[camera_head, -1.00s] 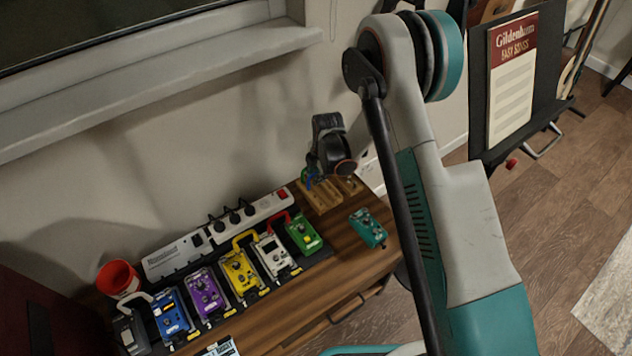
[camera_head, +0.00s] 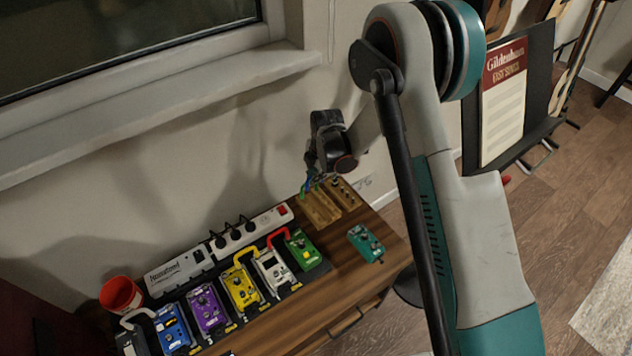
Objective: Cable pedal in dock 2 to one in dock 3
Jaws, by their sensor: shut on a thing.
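My gripper (camera_head: 314,168) is at the back of the bench, above the left end of a wooden rack (camera_head: 321,208). It is shut on a small blue cable (camera_head: 308,187); the fingers and arm hide most of it. A pedalboard carries a row of pedals: blue (camera_head: 174,329), purple (camera_head: 208,309), yellow (camera_head: 241,288), white (camera_head: 273,273) and green (camera_head: 303,250). A yellow cable (camera_head: 238,259) arches behind the yellow pedal, and a red cable (camera_head: 277,235) runs between the white and green pedals. I see no cable between the blue and purple pedals. Dock numbers are unreadable.
A white power strip (camera_head: 262,226) with black plugs lies behind the pedals. A red cup (camera_head: 121,295) stands at the left. A loose teal pedal (camera_head: 366,244) sits on bare wood (camera_head: 340,275) at the right. The wall and window sill are close behind.

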